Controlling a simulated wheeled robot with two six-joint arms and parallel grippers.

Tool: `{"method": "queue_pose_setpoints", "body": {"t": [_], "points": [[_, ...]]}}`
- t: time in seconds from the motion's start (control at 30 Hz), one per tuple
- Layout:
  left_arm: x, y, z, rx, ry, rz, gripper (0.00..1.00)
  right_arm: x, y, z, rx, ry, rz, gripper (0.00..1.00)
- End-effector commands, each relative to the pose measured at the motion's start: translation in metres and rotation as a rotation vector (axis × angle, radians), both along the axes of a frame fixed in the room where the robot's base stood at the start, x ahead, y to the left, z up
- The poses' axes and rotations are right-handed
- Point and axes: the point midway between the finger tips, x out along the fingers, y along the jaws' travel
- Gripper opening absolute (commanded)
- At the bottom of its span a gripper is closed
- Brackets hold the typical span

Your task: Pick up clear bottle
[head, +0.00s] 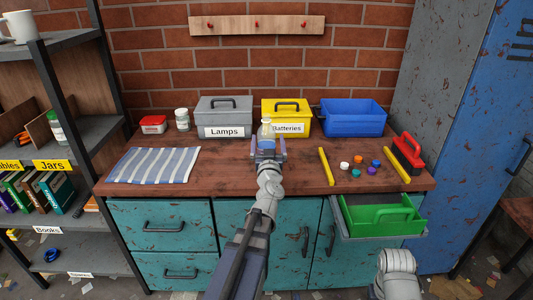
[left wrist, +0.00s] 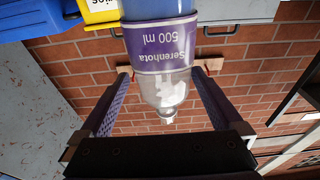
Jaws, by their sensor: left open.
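The clear bottle (head: 266,130) stands upright on the wooden worktop, in front of the yellow Batteries box. In the left wrist view, where the scene is upside down, the bottle (left wrist: 168,88) has a purple label reading "Serenhota 500 ml". My left gripper (head: 267,149) is open, with one purple finger on each side of the bottle. The left wrist view shows visible gaps between the bottle and both fingers. The gripper hides the bottle's lower part in the head view. My right gripper is out of view.
Behind stand a grey Lamps box (head: 224,108), the yellow Batteries box (head: 293,107) and a blue bin (head: 352,117). A striped cloth (head: 154,165) lies left. Coloured caps, two yellow bars and a red brush (head: 408,152) lie right. An open drawer holds a green tray (head: 383,217).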

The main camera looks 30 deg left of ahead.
Motion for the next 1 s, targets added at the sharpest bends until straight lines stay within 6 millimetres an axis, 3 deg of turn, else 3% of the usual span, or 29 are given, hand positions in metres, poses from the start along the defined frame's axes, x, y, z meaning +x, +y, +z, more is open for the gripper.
{"method": "queue_pose_setpoints", "body": {"t": [0.37,0.63,1.0], "points": [[0.039,0.029,0.006,0.000,0.000,0.000,1.00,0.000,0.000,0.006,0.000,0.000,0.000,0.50],[0.040,0.030,0.006,0.000,0.000,0.000,0.99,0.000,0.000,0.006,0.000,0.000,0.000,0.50],[0.040,0.030,0.006,0.000,0.000,0.000,0.57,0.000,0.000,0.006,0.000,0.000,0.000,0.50]]}}
